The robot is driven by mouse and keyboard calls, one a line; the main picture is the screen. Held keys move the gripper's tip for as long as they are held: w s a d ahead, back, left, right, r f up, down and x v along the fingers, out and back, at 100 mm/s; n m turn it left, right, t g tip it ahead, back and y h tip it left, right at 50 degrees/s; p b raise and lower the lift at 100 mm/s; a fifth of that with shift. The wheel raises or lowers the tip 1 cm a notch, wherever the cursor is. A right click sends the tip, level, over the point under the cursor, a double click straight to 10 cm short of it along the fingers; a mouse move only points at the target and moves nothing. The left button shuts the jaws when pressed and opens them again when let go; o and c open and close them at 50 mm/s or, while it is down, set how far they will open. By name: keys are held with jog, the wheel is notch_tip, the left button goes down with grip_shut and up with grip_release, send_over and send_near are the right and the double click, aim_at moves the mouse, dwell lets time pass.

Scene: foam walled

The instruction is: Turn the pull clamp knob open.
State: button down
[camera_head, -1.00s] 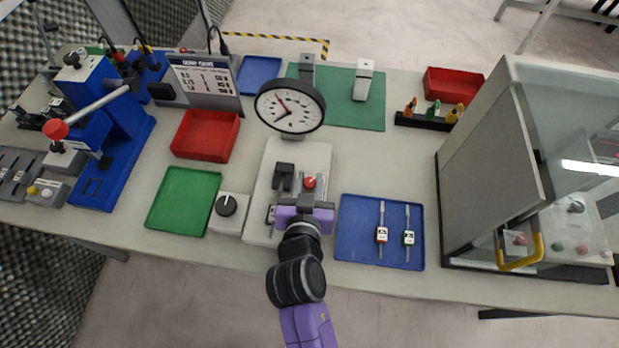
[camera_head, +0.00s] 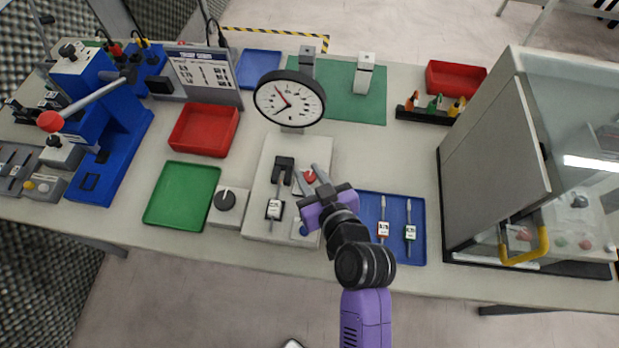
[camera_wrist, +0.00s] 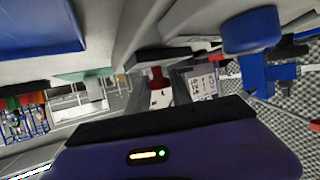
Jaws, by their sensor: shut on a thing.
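The pull clamp knob appears to be the red knob (camera_head: 310,177) on the pale fixture base (camera_head: 262,175) in the middle of the bench. My gripper (camera_head: 309,170) reaches in from the lower right, tilted, with its two grey fingers on either side of the knob. It is shut on the knob, though the fingers partly hide the contact. In the wrist view, a red piece (camera_wrist: 156,73) shows beyond the gripper body, between the fingers. A dark U-shaped block (camera_head: 284,164) and a labelled upright specimen (camera_head: 274,208) stand left of the knob.
A dial gauge (camera_head: 290,99) stands behind the knob. A small dial box (camera_head: 228,203) and green tray (camera_head: 182,196) lie left. A blue tray (camera_head: 418,258) with two labelled tools lies right, close to my arm. A glass-walled cabinet (camera_head: 492,150) stands farther right.

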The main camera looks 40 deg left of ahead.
jog(key=n+g+b, duration=0.1)
jog(key=b, duration=0.1)
jog(key=f+n+g+b, duration=0.1)
jog(key=b, duration=0.1)
jog(key=shift+w+y+b, duration=0.2)
jog(key=shift+y+b, duration=0.2)
jog(key=n+g+b, duration=0.3)
jog(key=b, duration=0.1)
jog(key=shift+r+g+y, duration=0.15)
jog(key=shift+g+y, duration=0.15)
jog(key=shift+g, duration=0.1)
jog(key=n+g+b, duration=0.3)
jog(key=b, duration=0.2)
jog(key=shift+g, duration=0.4)
jog(key=n+g+h+b, duration=0.1)
jog(key=b, duration=0.1)
jog(key=n+g+h+b, duration=0.1)
jog(key=n+g, duration=0.1)
jog(key=shift+s+r+n+g+b, duration=0.15)
jog(key=shift+r+n+g+b, duration=0.05)
jog(key=shift+n+g+b, duration=0.15)
jog(key=c, duration=1.1)
grip_release()
jog(key=shift+c, duration=0.2)
jog(key=shift+r, duration=0.1)
